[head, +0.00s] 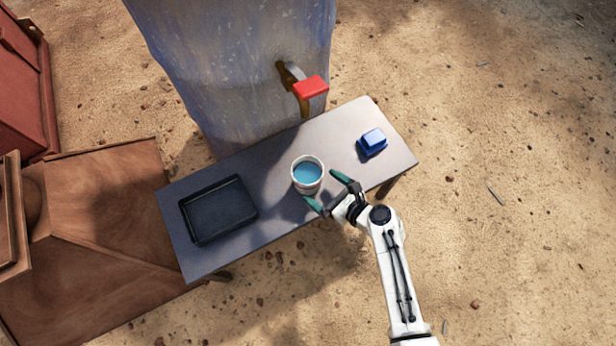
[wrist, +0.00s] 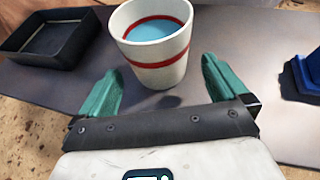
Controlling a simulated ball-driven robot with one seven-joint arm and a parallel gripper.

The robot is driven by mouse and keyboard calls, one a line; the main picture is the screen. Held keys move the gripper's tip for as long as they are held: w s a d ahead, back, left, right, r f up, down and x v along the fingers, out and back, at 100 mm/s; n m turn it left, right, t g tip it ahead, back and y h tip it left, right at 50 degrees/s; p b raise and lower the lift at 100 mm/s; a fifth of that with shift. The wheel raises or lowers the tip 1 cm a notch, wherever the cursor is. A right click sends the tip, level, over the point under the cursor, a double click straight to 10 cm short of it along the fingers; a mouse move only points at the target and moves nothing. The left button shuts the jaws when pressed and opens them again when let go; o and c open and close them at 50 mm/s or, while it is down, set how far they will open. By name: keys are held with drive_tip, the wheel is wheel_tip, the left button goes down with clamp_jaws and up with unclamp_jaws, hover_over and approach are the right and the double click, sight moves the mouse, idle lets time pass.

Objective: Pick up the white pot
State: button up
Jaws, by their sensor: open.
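The white pot (head: 309,188) stands upright on the grey table, right of its middle in the head view. It has a red band and blue contents. It also shows at the top middle of the wrist view (wrist: 160,75). My gripper (head: 326,192) is open with green fingers, close to the pot on its lower right side in the head view. In the wrist view the two fingertips (wrist: 162,75) point toward the pot, one to each side of its lower part. Nothing is held. I cannot tell whether a finger touches the pot.
A black tray (head: 250,213) lies on the table (head: 275,222) left of the pot. A blue object (head: 373,141) stands on the table to the right.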

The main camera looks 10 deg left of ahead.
sight(312, 181)
drive_tip(key=b+x, duration=0.2)
drive_tip(key=x, duration=0.3)
drive_tip(key=shift+a, duration=0.15)
drive_tip(key=c, duration=1)
drive_tip(key=shift+r, duration=0.1)
drive_tip(key=shift+c, duration=0.3)
drive_tip(key=shift+r, duration=0.1)
